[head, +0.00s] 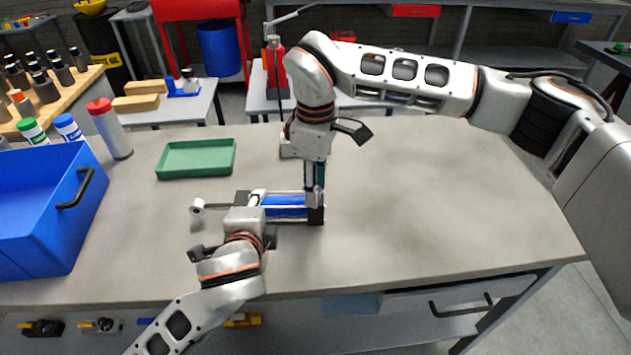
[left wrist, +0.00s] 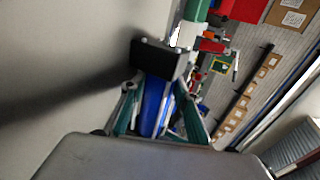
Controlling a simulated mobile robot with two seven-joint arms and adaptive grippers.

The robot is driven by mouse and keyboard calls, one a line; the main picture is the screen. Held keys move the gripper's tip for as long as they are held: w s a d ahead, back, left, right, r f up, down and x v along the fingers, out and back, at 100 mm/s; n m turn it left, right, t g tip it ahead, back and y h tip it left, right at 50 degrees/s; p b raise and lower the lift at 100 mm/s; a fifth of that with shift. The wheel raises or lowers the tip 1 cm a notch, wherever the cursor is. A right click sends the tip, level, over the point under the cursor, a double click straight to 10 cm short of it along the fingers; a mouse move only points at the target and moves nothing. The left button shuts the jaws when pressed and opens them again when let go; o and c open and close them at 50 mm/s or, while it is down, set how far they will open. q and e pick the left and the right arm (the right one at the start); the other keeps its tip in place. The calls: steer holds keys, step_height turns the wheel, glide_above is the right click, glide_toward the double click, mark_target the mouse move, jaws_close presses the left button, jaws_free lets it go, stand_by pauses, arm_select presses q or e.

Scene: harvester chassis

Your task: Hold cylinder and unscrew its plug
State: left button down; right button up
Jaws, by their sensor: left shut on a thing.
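The cylinder (head: 284,210) lies across the workbench, with a blue body, a black end block (head: 316,215) on the right and a pale rod eye (head: 197,207) on the left. My left gripper (head: 257,199) is shut on the cylinder body from the near side. In the left wrist view the blue cylinder (left wrist: 152,105) runs between the teal fingers of my left gripper (left wrist: 160,103), with its black end block (left wrist: 158,58) beyond them. My right gripper (head: 316,188) points down at the black end block. Its fingers hide the plug, and their opening is unclear.
A green tray (head: 196,158) lies behind the cylinder. A blue bin (head: 40,225) stands at the left edge of the workbench, with a red-capped bottle (head: 110,130) behind it. The right half of the workbench (head: 450,200) is clear.

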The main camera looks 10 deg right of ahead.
jaws_close()
